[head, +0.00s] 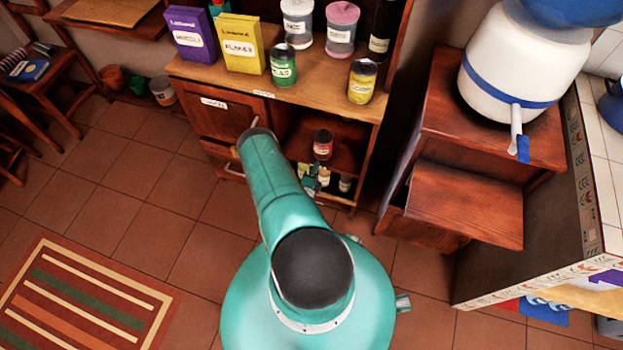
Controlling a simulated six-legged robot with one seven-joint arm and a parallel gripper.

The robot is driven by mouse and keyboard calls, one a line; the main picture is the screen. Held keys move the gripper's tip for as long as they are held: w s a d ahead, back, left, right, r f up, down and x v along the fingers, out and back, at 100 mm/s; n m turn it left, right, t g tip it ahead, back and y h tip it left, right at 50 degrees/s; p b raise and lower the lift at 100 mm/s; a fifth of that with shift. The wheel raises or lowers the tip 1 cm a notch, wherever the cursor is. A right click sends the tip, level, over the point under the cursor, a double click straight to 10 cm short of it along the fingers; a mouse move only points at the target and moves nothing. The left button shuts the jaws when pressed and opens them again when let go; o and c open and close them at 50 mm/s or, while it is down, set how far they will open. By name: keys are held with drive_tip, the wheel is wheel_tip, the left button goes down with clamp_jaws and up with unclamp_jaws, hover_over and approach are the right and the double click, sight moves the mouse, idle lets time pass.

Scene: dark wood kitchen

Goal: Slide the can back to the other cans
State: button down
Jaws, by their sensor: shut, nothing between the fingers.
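A red-labelled can (322,145) stands upright on the shelf inside the open cabinet. A green-labelled can (283,66) and a yellow-labelled can (362,81) stand apart on the cabinet top, the yellow one near the front edge. Small teal parts, seemingly my gripper (311,182), show at the cabinet opening, below the red can and beside small jars. It is shut and empty. Its fingers are hard to make out, and my arm hides part of the area. I cannot tell whether it touches anything.
The wooden cabinet (210,122) also bears a purple box (190,36), a yellow box (241,44), lidded jars and a dark bottle. Small jars (345,184) stand low in the opening. A wooden side stand (465,203) is at right. Tiled floor at left is clear around a striped rug (85,295).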

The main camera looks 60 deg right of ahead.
sight(320, 156)
drive_tip(key=shift+w+d, duration=0.15)
drive_tip(key=shift+d, duration=0.6)
drive_tip(key=shift+w+d, duration=0.1)
drive_tip(key=shift+d, duration=0.65)
drive_tip(key=shift+w+d, duration=0.15)
drive_tip(key=shift+d, duration=0.8)
drive_tip(key=shift+w+d, duration=0.1)
drive_tip(key=shift+d, duration=0.85)
drive_tip(key=shift+w+a, duration=0.1)
